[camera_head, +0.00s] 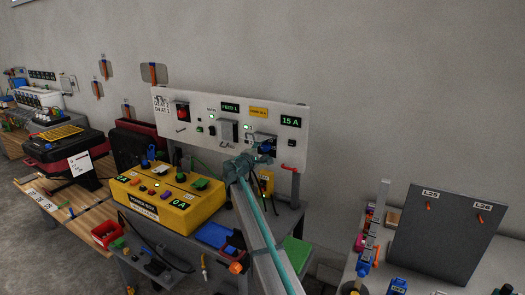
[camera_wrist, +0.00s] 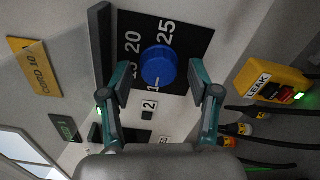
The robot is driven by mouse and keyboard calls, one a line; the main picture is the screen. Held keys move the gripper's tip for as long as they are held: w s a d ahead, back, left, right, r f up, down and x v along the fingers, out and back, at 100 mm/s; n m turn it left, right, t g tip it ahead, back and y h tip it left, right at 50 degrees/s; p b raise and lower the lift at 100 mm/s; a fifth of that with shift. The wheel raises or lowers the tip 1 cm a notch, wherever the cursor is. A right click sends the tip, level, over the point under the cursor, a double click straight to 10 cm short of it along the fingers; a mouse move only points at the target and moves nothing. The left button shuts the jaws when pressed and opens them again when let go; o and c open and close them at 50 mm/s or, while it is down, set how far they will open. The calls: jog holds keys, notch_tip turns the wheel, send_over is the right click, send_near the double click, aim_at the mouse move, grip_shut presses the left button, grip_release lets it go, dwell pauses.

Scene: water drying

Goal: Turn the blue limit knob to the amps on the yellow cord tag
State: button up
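The blue limit knob (camera_wrist: 158,67) sits on a black dial plate (camera_wrist: 185,35) marked 20 and 25, with other numbers partly hidden. In the head view the knob (camera_head: 266,147) is mostly behind my gripper. My gripper (camera_wrist: 160,82) is open, with one finger on each side of the knob; I cannot tell if either touches it. The knob's pointer is not clear. The yellow cord tag (camera_wrist: 35,66) reads CORD 10, upside down in the wrist view; it also shows on the panel in the head view (camera_head: 258,112). A green display (camera_head: 291,121) reads 15 A.
The white panel (camera_head: 215,107) carries a FEED 1 display (camera_head: 230,107) and a red switch (camera_head: 182,112). A yellow power box (camera_head: 160,205) stands on the bench below. A yellow LEAK box (camera_wrist: 270,82) with dark cables is right of my gripper in the wrist view.

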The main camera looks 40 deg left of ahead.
dwell(0.3)
jog(key=v, duration=1.2)
